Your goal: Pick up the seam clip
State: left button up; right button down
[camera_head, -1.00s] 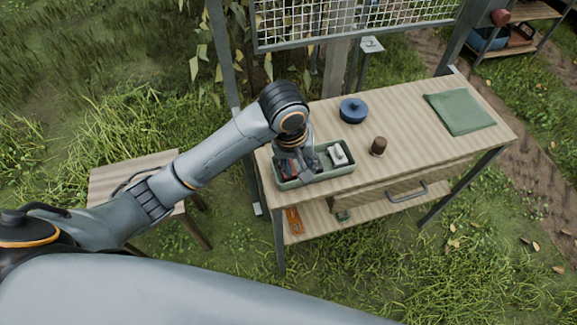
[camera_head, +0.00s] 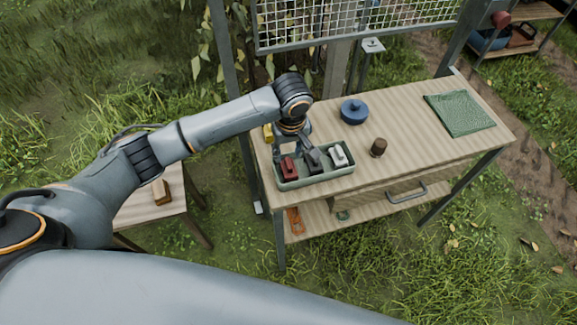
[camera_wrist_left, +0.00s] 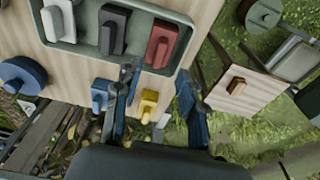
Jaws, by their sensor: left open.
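Several clip-like blocks are in view; I cannot tell which is the seam clip. A red one (camera_head: 289,168), a dark grey one (camera_head: 313,161) and a white one (camera_head: 338,155) sit in the green tray (camera_head: 318,180) on the workbench. In the left wrist view, a yellow one (camera_wrist_left: 148,104) and a blue one (camera_wrist_left: 100,94) lie on the wood beside the tray. The yellow one also shows partly behind my arm (camera_head: 268,132). My left gripper (camera_wrist_left: 158,84) is open and empty, its fingers either side of the yellow block's place in the picture. My right gripper is out of view.
A blue lidded pot (camera_head: 353,111), a brown knob-like piece (camera_head: 378,147) and a folded green cloth (camera_head: 459,113) stand on the workbench (camera_head: 415,130). A low table with a wooden block (camera_head: 162,192) is at the left. A mesh panel (camera_head: 350,20) rises behind.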

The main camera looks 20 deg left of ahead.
aim_at(289, 163)
pick_arm(q)
jog(key=shift+f, duration=0.35)
notch_tip(289, 163, down, 4)
jog(key=shift+r+p, duration=0.15)
jog(key=shift+p, duration=0.65)
jog(key=shift+w+f, duration=0.1)
jog(key=shift+f, duration=0.3)
jog(key=shift+c, duration=0.2)
grip_shut()
